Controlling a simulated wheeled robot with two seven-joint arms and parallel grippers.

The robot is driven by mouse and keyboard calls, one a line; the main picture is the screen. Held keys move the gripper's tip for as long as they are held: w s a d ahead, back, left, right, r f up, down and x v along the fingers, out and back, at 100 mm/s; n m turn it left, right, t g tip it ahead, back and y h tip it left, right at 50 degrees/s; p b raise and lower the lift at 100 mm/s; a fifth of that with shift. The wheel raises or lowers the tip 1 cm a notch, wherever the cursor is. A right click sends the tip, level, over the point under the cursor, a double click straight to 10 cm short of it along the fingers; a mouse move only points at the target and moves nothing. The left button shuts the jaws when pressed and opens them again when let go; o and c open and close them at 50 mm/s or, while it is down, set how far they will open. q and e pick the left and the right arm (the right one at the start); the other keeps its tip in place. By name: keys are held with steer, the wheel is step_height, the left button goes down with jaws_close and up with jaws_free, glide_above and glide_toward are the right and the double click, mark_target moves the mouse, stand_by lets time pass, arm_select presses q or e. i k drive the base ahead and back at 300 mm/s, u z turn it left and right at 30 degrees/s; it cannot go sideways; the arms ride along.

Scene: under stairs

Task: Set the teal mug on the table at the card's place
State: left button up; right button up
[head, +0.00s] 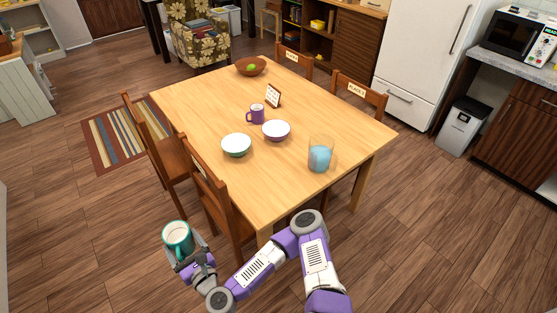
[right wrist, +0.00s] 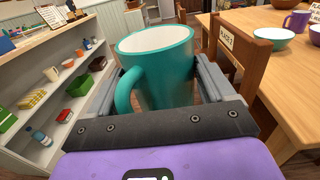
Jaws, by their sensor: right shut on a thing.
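The teal mug (head: 178,238) is in my right gripper (head: 188,256), in front of the table's near left side and off the tabletop. In the right wrist view the mug (right wrist: 163,70) stands about upright between the two fingers, its handle toward the camera, its white inside showing. The wooden table (head: 205,102) fills the middle of the head view. My left gripper is not in view.
On the table are a purple mug (head: 257,114), a green bowl (head: 236,145), a purple bowl (head: 276,130), a glass with blue contents (head: 320,156) and a wooden fruit bowl (head: 251,66). Chairs with labels stand around it; one chair (right wrist: 252,60) is beside the mug. Shelves (right wrist: 45,100) are at left.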

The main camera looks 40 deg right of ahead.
mark_target(263, 175)
steer(key=z, duration=1.3)
steer(key=i, duration=1)
